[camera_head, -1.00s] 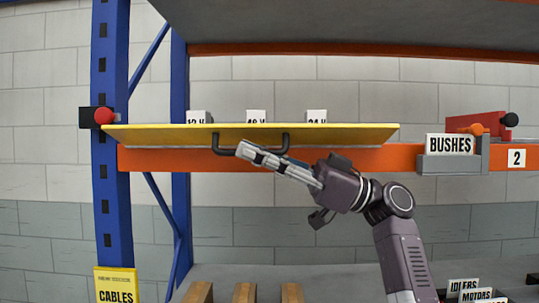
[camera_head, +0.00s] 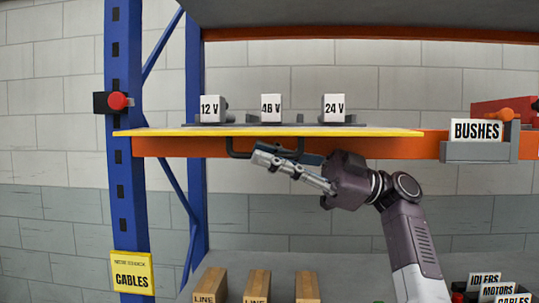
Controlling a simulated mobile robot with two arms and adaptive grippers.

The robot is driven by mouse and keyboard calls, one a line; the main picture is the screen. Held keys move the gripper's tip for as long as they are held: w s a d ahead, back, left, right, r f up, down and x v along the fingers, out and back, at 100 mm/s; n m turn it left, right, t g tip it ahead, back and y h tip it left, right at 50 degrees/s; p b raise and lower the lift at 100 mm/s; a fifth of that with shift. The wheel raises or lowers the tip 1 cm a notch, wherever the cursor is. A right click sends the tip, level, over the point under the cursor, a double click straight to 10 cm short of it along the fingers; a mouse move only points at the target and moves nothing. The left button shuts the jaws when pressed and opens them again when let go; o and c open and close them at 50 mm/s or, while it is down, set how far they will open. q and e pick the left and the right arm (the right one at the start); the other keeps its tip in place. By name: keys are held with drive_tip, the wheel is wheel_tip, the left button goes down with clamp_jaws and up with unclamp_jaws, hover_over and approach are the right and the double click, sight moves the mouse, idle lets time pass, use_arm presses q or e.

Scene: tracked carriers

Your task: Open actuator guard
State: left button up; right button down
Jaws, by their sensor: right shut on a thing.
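The yellow actuator guard (camera_head: 400,132) is a wide flat panel, seen almost edge-on and lying nearly level at the orange shelf beam. A dark handle (camera_head: 232,148) hangs at its near edge. My right gripper (camera_head: 262,156) reaches in from the right and is shut on this handle; its fingers hide part of the bar. My left gripper is not in view.
A blue upright (camera_head: 124,200) with a red button (camera_head: 118,100) stands left. A grey BUSHES bin (camera_head: 478,151) is on the orange beam (camera_head: 400,147) at right. Below are wooden blocks (camera_head: 257,284) and labelled bins (camera_head: 498,289). A yellow CABLES sign (camera_head: 131,271) hangs at lower left.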

drive_tip(key=shift+r, duration=0.1)
drive_tip(key=c, duration=2.3)
unclamp_jaws()
drive_tip(key=v, duration=1.2)
